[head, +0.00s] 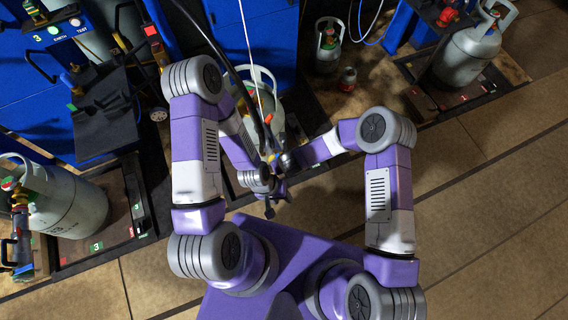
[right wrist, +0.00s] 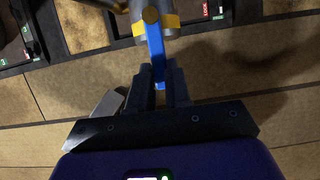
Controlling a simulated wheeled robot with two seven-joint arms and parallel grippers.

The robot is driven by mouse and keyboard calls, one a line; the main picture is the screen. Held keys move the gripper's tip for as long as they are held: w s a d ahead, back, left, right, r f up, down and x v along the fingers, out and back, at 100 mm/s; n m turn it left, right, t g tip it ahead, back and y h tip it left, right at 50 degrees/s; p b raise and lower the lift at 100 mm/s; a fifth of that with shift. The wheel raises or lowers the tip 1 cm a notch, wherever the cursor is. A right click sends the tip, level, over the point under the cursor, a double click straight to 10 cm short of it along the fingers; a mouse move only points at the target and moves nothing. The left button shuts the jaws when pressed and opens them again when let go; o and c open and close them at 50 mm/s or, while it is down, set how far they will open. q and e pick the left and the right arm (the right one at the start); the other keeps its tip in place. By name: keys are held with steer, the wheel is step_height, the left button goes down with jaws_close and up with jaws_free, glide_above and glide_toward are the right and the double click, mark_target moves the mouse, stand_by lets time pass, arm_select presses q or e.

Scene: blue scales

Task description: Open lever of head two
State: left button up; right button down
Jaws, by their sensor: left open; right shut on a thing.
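My right gripper (right wrist: 161,84) is shut on a blue lever (right wrist: 155,42) in the right wrist view. The lever runs up from between the fingers to a grey and yellow filling head (right wrist: 152,17), cut off by the top edge. In the head view the wrists crowd over the middle scale, in front of a grey gas cylinder (head: 258,104); the lever and the right fingertips are hidden there. My left gripper (head: 276,199) is open and empty, beside the right wrist and low in front of the cylinder.
A grey cylinder (head: 68,208) stands on a scale marked 3 at left. Another cylinder (head: 468,55) stands on a scale at upper right. The tiled floor (head: 470,215) at right is clear.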

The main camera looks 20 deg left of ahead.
steer(key=c, duration=1)
jaws_free()
steer(key=shift+c, duration=0.2)
steer(key=shift+r, duration=0.1)
step_height(320, 180, up, 10)
steer(key=p, duration=0.4)
